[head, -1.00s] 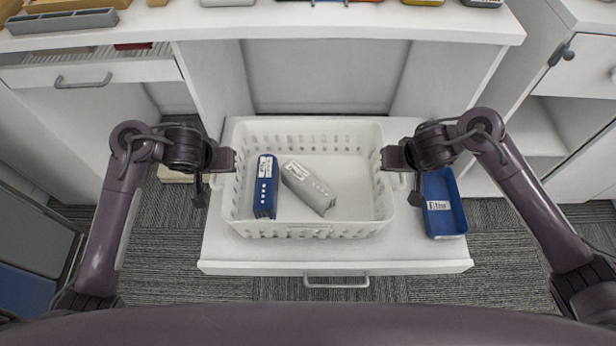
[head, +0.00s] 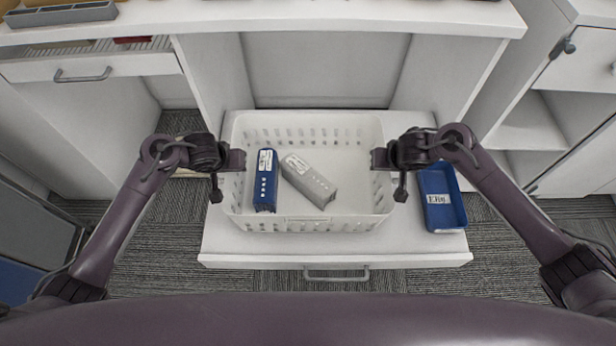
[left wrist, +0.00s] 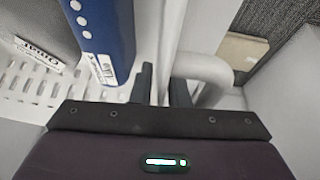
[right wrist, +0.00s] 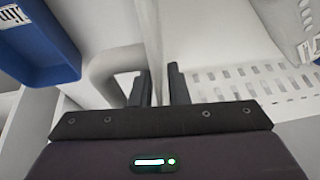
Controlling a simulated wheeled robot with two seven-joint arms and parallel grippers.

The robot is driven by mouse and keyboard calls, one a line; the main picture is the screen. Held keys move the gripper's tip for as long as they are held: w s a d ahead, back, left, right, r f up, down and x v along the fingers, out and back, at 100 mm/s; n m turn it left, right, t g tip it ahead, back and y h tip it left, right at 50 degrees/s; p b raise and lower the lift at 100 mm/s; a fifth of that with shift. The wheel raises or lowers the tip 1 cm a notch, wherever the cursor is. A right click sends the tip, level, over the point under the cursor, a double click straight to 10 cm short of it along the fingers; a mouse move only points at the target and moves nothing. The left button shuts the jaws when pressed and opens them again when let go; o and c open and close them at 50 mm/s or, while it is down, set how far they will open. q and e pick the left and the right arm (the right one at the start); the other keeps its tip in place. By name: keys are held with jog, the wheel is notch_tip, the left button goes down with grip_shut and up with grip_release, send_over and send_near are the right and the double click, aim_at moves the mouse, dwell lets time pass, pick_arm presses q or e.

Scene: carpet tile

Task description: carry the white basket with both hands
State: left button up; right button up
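The white basket (head: 308,224) is a slatted, open-topped bin on the white pulled-out drawer top, level. It holds a blue box-shaped item (head: 265,182) and a grey one (head: 308,182). My left gripper (head: 228,175) is at the basket's left side; in the left wrist view its fingers (left wrist: 161,88) are close together with the basket wall between them. My right gripper (head: 389,174) is at the right side, its fingers (right wrist: 159,88) likewise close on the wall. A looped handle shows beside the fingers in both wrist views. Finger contact is partly hidden.
A blue tray (head: 441,198) with a label stands on the drawer just right of the basket. A white desk top (head: 300,18) overhangs behind. The drawer's front handle (head: 336,274) faces me. White cabinets stand on both sides over carpet.

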pick_arm(q)
jog(key=shift+f, duration=0.1)
jog(key=shift+c, duration=0.4)
pick_arm(e)
jog(key=shift+c, duration=0.4)
pick_arm(q)
grip_shut()
pick_arm(e)
grip_shut()
pick_arm(q)
jog(key=shift+w+r, duration=0.1)
jog(key=shift+r, duration=0.1)
pick_arm(e)
jog(key=shift+w+r, duration=0.15)
